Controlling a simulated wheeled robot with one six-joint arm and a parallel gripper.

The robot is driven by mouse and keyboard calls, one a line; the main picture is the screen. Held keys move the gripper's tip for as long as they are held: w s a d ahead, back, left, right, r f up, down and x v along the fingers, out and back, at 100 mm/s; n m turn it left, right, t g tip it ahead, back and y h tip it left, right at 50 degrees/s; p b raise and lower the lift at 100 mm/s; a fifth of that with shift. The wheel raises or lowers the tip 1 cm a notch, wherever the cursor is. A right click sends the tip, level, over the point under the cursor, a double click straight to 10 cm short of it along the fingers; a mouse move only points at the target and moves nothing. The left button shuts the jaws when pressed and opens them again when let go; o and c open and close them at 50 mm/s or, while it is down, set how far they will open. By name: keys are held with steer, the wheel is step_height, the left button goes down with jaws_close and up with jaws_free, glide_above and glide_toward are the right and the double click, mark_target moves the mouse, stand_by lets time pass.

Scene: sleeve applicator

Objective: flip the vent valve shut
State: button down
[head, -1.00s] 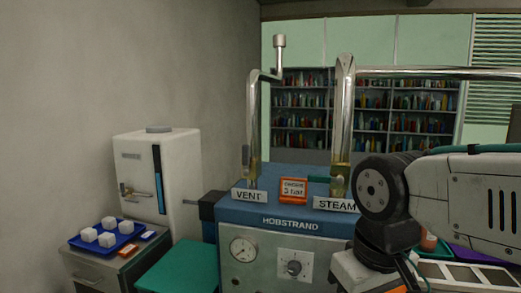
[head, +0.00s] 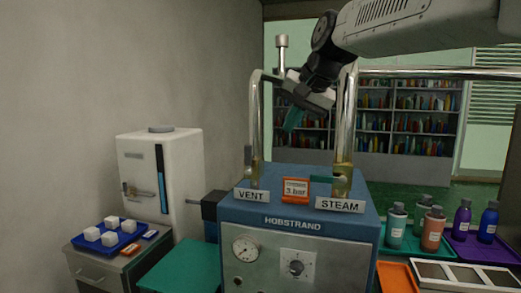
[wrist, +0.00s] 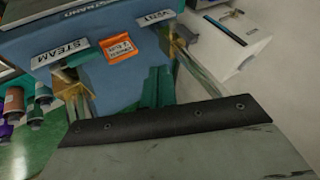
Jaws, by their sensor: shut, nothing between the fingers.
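The vent valve is at the foot of the left glass-and-metal pipe, behind the VENT label (head: 251,196) on the blue-topped HOBSTRAND machine. A small dark upright piece (head: 248,154) on that pipe looks like its lever. In the wrist view the vent valve's brass fitting (wrist: 180,46) shows beside the VENT label. My gripper (head: 292,121) is shut and empty, with green fingertips pointing down between the two pipes, above the machine top. In the wrist view the fingertips (wrist: 157,88) are close together, apart from the vent valve.
The right pipe has a green horizontal steam lever (head: 325,180) behind the STEAM label (head: 339,205). An orange pressure sign (head: 296,188) stands between the labels. Bottles on trays, including the purple tray (head: 470,246), stand at right. A white cabinet (head: 190,163) is at left.

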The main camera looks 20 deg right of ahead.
steer(key=shift+f, duration=0.1)
glide_toward(249, 160)
steer(key=shift+d+x, duration=0.5)
steer(key=shift+x, duration=2.55)
steer(key=shift+w+d, duration=0.2)
steer(key=shift+d, duration=0.25)
steer(key=shift+w, duration=0.1)
